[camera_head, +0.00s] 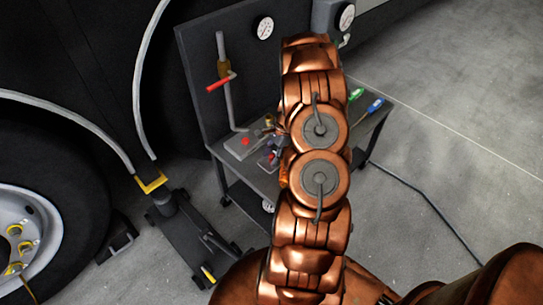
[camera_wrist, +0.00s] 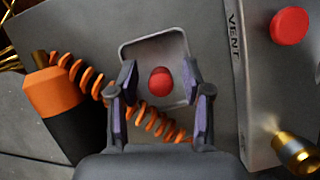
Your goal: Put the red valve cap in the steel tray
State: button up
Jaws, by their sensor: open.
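A small rounded red cap (camera_wrist: 160,82) lies in the shallow square steel tray (camera_wrist: 178,45), as seen in the wrist view. My gripper (camera_wrist: 159,76) is open, with one finger on each side of the cap and a visible gap to both. The cap seems to rest on the tray floor; its exact height is hard to tell. A second round red piece (camera_wrist: 290,26) sits on a grey block marked VENT to the right. A red piece also shows on the grey block in the head view (camera_head: 245,141).
An orange coiled hose (camera_wrist: 85,75) runs beneath the gripper, by an orange and black cylinder (camera_wrist: 58,100). A brass fitting (camera_wrist: 295,152) sticks out at right.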

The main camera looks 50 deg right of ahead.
jog(key=v, duration=1.2)
jog(key=a+r+n+g, duration=0.2)
jog(key=a+r+n, duration=0.3)
jog(key=a+r, duration=0.5)
jog(key=s+a+r+n+g+h, duration=0.1)
jog(key=s+a+r+n, duration=0.2)
jog(key=a, duration=0.4)
jog(key=s+a+r+n+h, duration=0.1)
jog(key=s+a+r+n, duration=0.15)
jog(key=s+a, duration=0.4)
jog(key=s+a+r+n+g+h, duration=0.15)
jog(key=a+n, duration=0.25)
jog(key=a, duration=0.4)
jog(key=s+a+n, duration=0.2)
jog(key=s+n, duration=0.1)
jog(key=s, duration=0.3)
jog(key=s+a+r+n, duration=0.1)
jog(key=s+a+n, duration=0.2)
jog(key=s, duration=0.3)
jog(key=shift+s+h, duration=0.4)
jog(key=shift+h, duration=0.05)
jog(key=shift+a+r+n, duration=0.1)
jog(key=shift+a+n, duration=0.05)
jog(key=shift+n, duration=0.1)
notch_tip(320, 180, up, 16)
jog(key=w+t+p, duration=0.1)
jog(key=p, duration=1.3)
jog(key=shift+p, duration=0.35)
